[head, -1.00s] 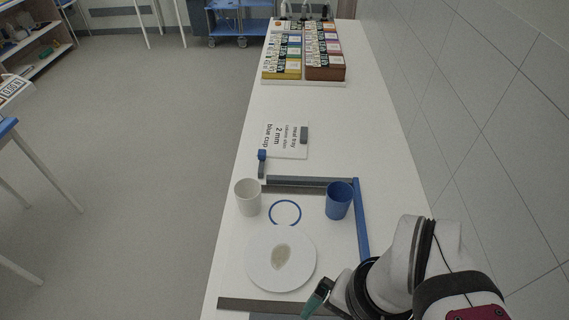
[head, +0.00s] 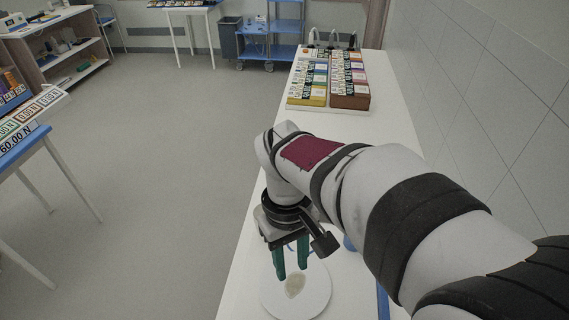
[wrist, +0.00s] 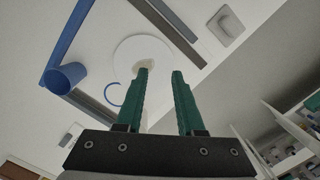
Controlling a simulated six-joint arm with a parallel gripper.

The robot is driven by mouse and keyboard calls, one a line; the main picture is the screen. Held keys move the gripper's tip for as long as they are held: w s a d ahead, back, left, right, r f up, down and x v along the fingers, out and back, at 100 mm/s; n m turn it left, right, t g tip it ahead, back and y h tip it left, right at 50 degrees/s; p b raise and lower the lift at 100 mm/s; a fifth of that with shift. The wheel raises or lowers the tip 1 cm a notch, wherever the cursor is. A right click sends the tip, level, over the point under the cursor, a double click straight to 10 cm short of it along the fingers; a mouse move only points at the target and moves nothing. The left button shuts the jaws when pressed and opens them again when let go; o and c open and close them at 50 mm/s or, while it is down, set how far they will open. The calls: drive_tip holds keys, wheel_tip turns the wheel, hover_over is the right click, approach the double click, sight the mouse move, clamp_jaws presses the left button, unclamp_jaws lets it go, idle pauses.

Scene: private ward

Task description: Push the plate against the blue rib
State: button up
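The white plate (head: 318,297) lies flat on the table, with a beige oval patch in its middle; it also shows in the wrist view (wrist: 126,56). The blue rib (wrist: 66,42) runs along one side of the plate, with bare surface between them. In the head view a short part of the rib (head: 382,302) shows to the plate's right. My gripper (head: 292,273) is open and empty, its two green fingers apart and pointing down over the plate. The fingers also show in the wrist view (wrist: 160,71). Whether the tips touch the plate I cannot tell.
A blue cup (wrist: 66,77) stands by the rib. A blue ring (wrist: 113,94) is marked near the plate. Grey bars (wrist: 168,27) border the area. My arm hides much of the table in the head view. Boxes (head: 350,88) stand at the far end.

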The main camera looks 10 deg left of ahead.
sight(304, 299)
drive_tip(key=w+a+f+n, duration=0.1)
drive_tip(key=a, duration=0.1)
drive_tip(key=a+f+n, duration=0.1)
drive_tip(key=a+n, duration=0.1)
drive_tip(key=a, duration=0.1)
drive_tip(key=w+a+f+n+h, duration=0.1)
drive_tip(key=a+f, duration=0.1)
drive_tip(key=shift+w+a+n, duration=0.15)
drive_tip(key=shift+w+n, duration=0.2)
drive_tip(key=shift+n, duration=0.05)
drive_tip(key=shift+c, duration=1.2)
drive_tip(key=a+f+n, duration=0.2)
drive_tip(key=a, duration=0.1)
drive_tip(key=a+f+n, duration=0.2)
drive_tip(key=a, duration=0.1)
drive_tip(key=a+f+n+t+h, duration=0.1)
drive_tip(key=a+f, duration=0.1)
drive_tip(key=a, duration=0.1)
drive_tip(key=shift+w+f+n, duration=0.1)
drive_tip(key=shift+w+n, duration=0.1)
drive_tip(key=shift+n, duration=0.2)
clamp_jaws()
drive_tip(key=x, duration=0.9)
drive_tip(key=shift+d+f, duration=0.1)
drive_tip(key=shift+f, duration=0.15)
drive_tip(key=d, duration=0.3)
drive_tip(key=shift+w+d+f, duration=0.1)
drive_tip(key=shift+d+f, duration=0.05)
drive_tip(key=shift+f, duration=0.05)
drive_tip(key=shift+d, duration=0.35)
